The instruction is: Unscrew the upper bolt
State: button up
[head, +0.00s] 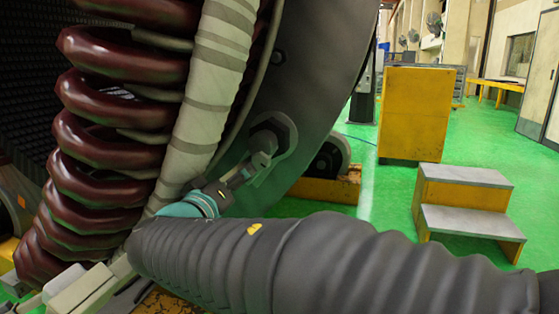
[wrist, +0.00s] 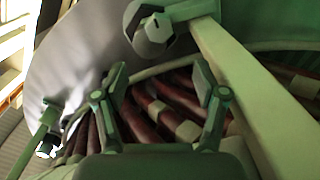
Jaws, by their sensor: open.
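A grey hex bolt (head: 279,128) on a round seat is on the dark stator end ring in the head view. A bolt head (wrist: 158,27) also shows near the top of the wrist view, beyond the fingers and a little left of centre. My gripper (head: 262,155) reaches up at the bolt in the head view, its fingertips overlapping the lower edge of the bolt there; contact cannot be told. In the wrist view my gripper (wrist: 160,82) has its two fingers spread wide with nothing between them, and the bolt lies above the gap.
Dark red coils (head: 125,115) and a pale wrapped band (head: 208,90) stand close left of my gripper. In the wrist view a pale bar (wrist: 240,85) slopes down right from the bolt. Yellow-sided steps (head: 465,205) and a yellow cabinet (head: 415,112) stand on open green floor at right.

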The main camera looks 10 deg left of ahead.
aim_at(258, 161)
jog(key=w+p, duration=0.1)
jog(key=w, duration=0.3)
jog(key=w+d, duration=0.1)
jog(key=w, duration=0.4)
jog(key=w+d+p, duration=0.1)
jog(key=w, duration=0.3)
jog(key=shift+w+p, duration=0.2)
jog(key=shift+p, duration=0.1)
jog(key=shift+c, duration=0.2)
